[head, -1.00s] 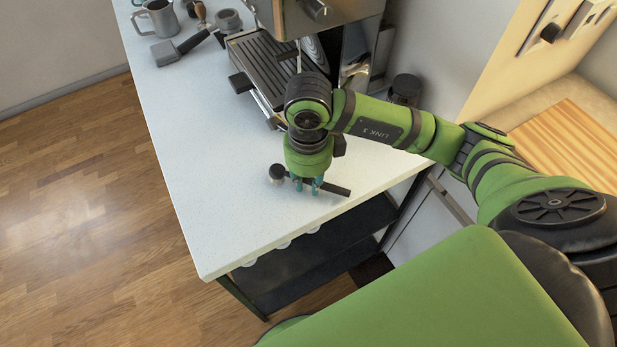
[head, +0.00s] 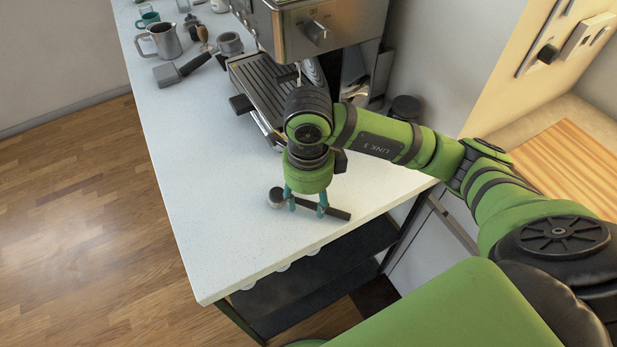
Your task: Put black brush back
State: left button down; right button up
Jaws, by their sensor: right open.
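A dark tool with a long black handle (head: 338,214) and a round greyish end (head: 275,196) lies on the white counter near its front edge. It fits the black brush best, but its bristles cannot be made out. My right gripper (head: 306,206) points down at it from above. Its two teal fingertips are apart along the handle, one near the round end and one further right. The fingers are open, and whether they touch the tool cannot be told. My left gripper is not in view.
An espresso machine (head: 318,36) with a slatted drip tray (head: 262,88) stands behind my right gripper. The counter's (head: 205,170) front left is clear.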

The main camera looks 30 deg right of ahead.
aim_at(308, 205)
notch_tip(308, 205, up, 10)
dwell(0.4)
